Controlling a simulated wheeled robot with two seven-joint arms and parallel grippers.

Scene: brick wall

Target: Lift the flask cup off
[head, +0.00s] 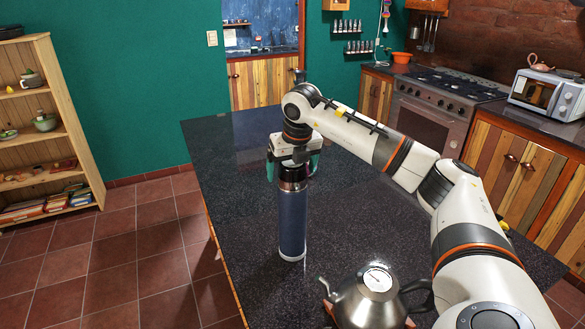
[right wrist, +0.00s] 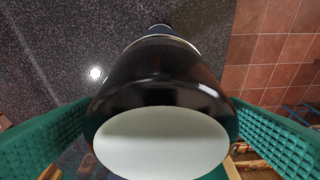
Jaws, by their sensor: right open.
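The flask (head: 292,222) stands upright on the dark table, with a dark blue body and a silver band near its top. Its black cup (head: 292,172) is on top. In the right wrist view the cup (right wrist: 160,90) is large and close, with a pale grey round end. My right gripper (head: 293,168) comes down from above, open, with its green-padded fingers on either side of the cup. In the right wrist view the fingers (right wrist: 162,140) flank the cup; I cannot tell whether they touch it. My left gripper is not in view.
A silver kettle (head: 368,298) stands at the table's front, to the right of the flask. The dark speckled tabletop (head: 235,160) is otherwise clear. A wooden shelf (head: 45,125) stands at the left; a stove (head: 440,105) and microwave (head: 545,95) are at the back right.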

